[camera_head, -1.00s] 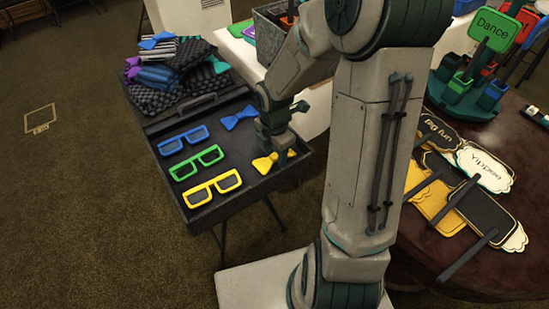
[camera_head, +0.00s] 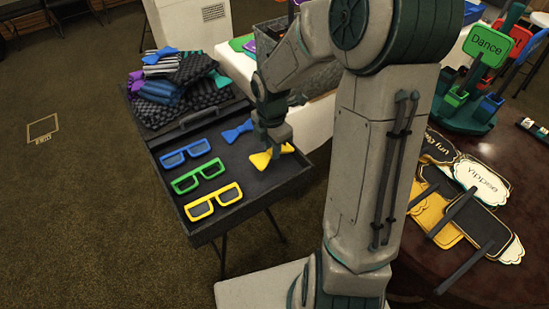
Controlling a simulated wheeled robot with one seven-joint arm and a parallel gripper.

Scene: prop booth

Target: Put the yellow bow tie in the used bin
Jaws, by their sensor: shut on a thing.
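The yellow bow tie (camera_head: 261,160) is in the head view at the right side of the dark open case. My gripper (camera_head: 273,146) points down and is shut on its middle. One yellow wing shows on each side of the fingers, and the knot is hidden. The bow tie appears slightly above the case floor. A dark grey bin (camera_head: 267,39) stands on the white table at the back, partly behind my arm. I cannot read any label on it, so I cannot tell if it is the used bin.
The case (camera_head: 235,217) also holds a blue bow tie (camera_head: 238,131) and blue, green (camera_head: 199,176) and yellow glasses (camera_head: 213,201). A round table (camera_head: 470,275) with signs and a sign holder is at right.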

